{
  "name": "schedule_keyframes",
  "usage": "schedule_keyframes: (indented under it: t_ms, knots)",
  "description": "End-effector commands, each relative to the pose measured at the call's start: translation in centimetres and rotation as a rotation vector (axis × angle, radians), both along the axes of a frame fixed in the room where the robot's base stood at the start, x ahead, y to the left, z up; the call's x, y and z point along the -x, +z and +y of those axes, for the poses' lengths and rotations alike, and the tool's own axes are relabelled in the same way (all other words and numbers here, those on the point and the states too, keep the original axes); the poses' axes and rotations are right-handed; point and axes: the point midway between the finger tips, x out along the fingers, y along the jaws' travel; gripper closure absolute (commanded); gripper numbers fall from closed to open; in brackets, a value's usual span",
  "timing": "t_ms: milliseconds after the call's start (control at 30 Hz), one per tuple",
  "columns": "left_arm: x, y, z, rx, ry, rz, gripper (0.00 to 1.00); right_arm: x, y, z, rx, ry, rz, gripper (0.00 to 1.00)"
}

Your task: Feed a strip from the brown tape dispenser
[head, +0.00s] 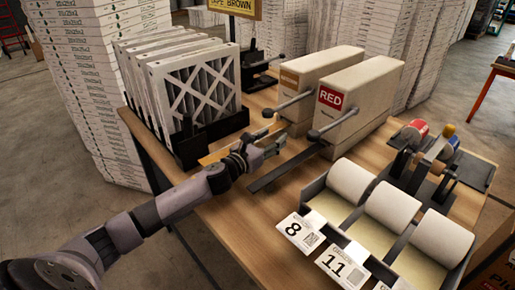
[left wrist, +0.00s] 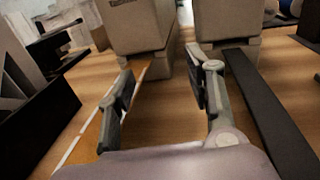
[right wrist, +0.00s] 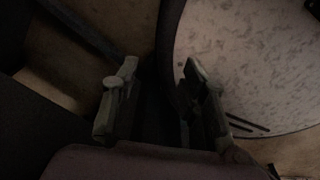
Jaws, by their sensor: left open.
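The brown tape dispenser (head: 304,75) is a beige upright case with a brown label, behind the filter rack's right side. Its lever (head: 288,104) sticks out toward the front left. The dispenser also shows ahead in the left wrist view (left wrist: 134,28). An orange-brown strip (head: 216,156) lies in front of it, partly hidden by my gripper; the left wrist view shows it (left wrist: 88,140) by the left finger. My left gripper (head: 266,143) is open with nothing between its fingers, just in front of the dispenser. My right gripper (right wrist: 158,92) is open and empty.
The RED dispenser (head: 352,100) stands to the right, with a dark flat strip (head: 285,168) before it. The filter rack (head: 190,145) is on the left. Label rolls (head: 388,208) fill the front right.

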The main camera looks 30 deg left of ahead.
Motion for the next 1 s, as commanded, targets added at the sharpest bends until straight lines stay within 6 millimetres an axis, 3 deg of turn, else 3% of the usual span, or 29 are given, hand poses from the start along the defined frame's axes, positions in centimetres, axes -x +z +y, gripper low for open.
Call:
schedule_keyframes:
  t_ms: [300, 500, 700, 1000]
  knots:
    - [5.8, -0.1, 1.0, -0.002, -0.002, 0.004, 0.52, 0.0, 0.0, 0.0, 0.000, 0.000, 0.000, 0.60]
    - [8.5, -0.1, 1.5, 0.000, 0.000, 0.003, 0.52, 0.0, 0.0, 0.1, 0.000, -0.001, 0.000, 0.60]
    - [9.9, 0.0, 1.8, 0.001, 0.000, 0.001, 0.52, 0.0, 0.0, 0.1, 0.000, -0.001, 0.000, 0.60]
    - [10.2, 0.0, 1.8, 0.000, 0.000, 0.001, 0.52, 0.0, 0.0, 0.1, -0.001, -0.001, 0.000, 0.60]
